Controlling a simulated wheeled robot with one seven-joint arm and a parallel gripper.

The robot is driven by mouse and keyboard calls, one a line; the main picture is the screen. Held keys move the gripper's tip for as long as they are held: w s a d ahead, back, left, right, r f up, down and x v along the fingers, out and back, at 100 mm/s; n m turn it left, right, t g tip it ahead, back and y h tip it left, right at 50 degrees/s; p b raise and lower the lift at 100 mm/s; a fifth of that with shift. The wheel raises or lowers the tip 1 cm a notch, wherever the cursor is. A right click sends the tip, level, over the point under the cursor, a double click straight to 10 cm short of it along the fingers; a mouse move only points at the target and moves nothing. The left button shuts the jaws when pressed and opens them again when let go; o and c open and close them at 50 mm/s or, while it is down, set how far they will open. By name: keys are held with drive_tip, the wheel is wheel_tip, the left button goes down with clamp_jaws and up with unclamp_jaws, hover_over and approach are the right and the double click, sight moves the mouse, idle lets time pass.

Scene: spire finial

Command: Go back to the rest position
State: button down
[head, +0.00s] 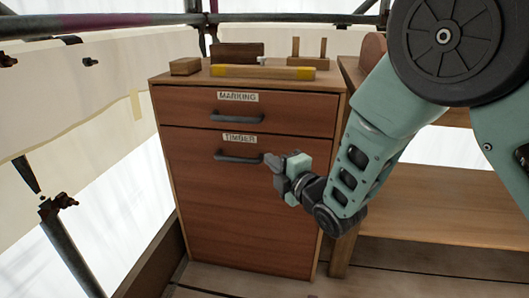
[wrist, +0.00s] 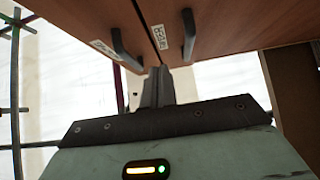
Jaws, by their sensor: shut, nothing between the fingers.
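My gripper (head: 275,160) is shut and empty. In the head view it is in front of the wooden drawer cabinet, by the right end of the handle (head: 238,157) of the drawer labelled TIMBER; I cannot tell whether it touches. In the wrist view the closed fingers (wrist: 158,84) point towards the cabinet front, between the two dark handles, the left one (wrist: 124,48) and the right one (wrist: 189,38). The upper drawer labelled MARKING (head: 245,112) and the TIMBER drawer (head: 220,185) both look shut.
On the cabinet top (head: 180,82) lie a wooden bar with yellow ends (head: 262,73), a small block (head: 185,66) and a brown block (head: 237,53). A wooden bench (head: 450,205) stands to the right. Scaffold poles (head: 60,235) and pale sheeting are at the left.

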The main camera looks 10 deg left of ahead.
drive_tip(key=s+d+m+g+h, duration=0.4)
drive_tip(key=s+d+m+g, duration=0.15)
drive_tip(key=s, duration=0.55)
drive_tip(key=s+d+r+m+g+h+p, duration=0.1)
drive_tip(key=s+d+m+g+h, duration=0.25)
drive_tip(key=s+d+m, duration=0.6)
drive_tip(key=s+d+m+g+h, duration=0.4)
drive_tip(key=s+g, duration=0.1)
drive_tip(key=s, duration=0.8)
wheel_tip(320, 180, up, 35)
drive_tip(key=p, duration=3.5)
drive_tip(key=shift+a, duration=0.25)
